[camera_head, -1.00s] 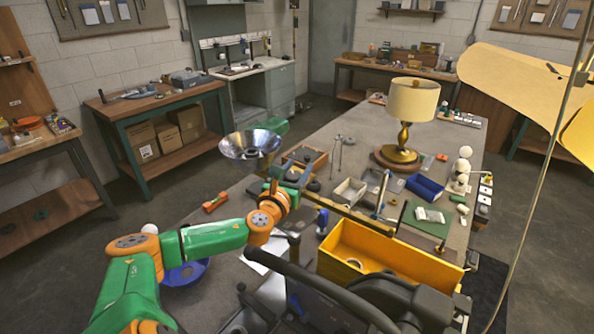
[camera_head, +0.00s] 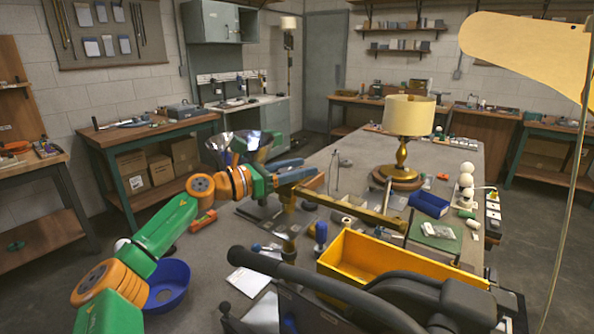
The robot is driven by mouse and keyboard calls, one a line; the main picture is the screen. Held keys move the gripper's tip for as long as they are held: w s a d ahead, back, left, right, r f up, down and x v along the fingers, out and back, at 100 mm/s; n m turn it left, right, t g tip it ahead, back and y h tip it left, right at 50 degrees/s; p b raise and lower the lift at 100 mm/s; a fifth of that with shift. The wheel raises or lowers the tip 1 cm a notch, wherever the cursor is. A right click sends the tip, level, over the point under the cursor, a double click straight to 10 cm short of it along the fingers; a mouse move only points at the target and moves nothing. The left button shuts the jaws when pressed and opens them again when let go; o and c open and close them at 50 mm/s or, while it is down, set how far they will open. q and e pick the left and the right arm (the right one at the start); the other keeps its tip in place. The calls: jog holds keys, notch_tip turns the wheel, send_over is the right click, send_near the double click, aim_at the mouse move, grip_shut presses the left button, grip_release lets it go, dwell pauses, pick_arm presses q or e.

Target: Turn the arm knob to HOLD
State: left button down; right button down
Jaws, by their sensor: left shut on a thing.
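My left gripper (camera_head: 296,175) reaches in from the left, at the top of a short brass post (camera_head: 290,217). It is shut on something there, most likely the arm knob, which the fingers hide. A long brass-coloured lamp arm (camera_head: 352,207) runs from the post down to the right over the bench. A shiny metal bowl-shaped shade (camera_head: 243,142) shows behind my left wrist. Any HOLD marking is too small or hidden to read. My right gripper is not in view.
A yellow bin (camera_head: 345,255) stands in front of the lamp arm. A blue bowl (camera_head: 168,283) is below my left arm. A large cream shade (camera_head: 530,50) hangs at the upper right.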

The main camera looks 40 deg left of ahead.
pick_arm(q)
jog(key=shift+d+m+g+h, duration=0.1)
jog(key=shift+m+g+h, duration=0.2)
jog(key=shift+m+h, duration=0.25)
jog(key=c, duration=0.6)
grip_release()
jog(key=o, duration=0.3)
jog(key=shift+f, duration=0.1)
jog(key=shift+o, duration=0.2)
jog(key=shift+w, duration=0.1)
